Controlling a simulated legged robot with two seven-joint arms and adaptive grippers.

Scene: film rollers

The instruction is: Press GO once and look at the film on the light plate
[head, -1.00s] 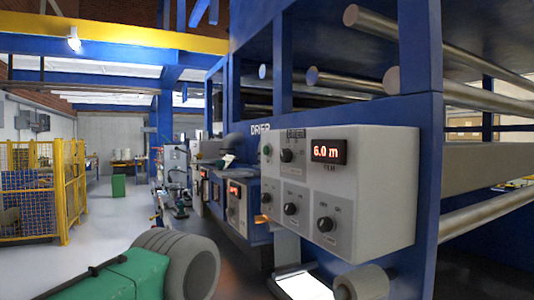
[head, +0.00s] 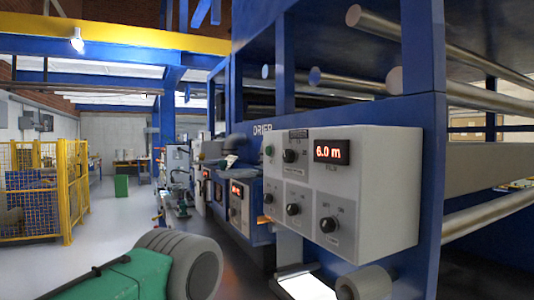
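The grey DRIER control box (head: 345,190) is mounted on the blue machine frame. A small green button (head: 268,151) sits at the upper left of its face; its label is too small to read, so I cannot tell if it is GO. The red display (head: 332,151) on the box reads 6.0 m. A bright white light plate (head: 306,286) shows below the box at the bottom edge, partly cut off. I cannot make out any film marks on it. My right gripper is not visible.
A pale grey cylinder (head: 366,281) is right of the light plate. Metal rollers (head: 450,45) cross the frame above the box. A yellow fence (head: 40,190) stands at the left, and a green bin (head: 121,186) is farther back. The floor between them is clear.

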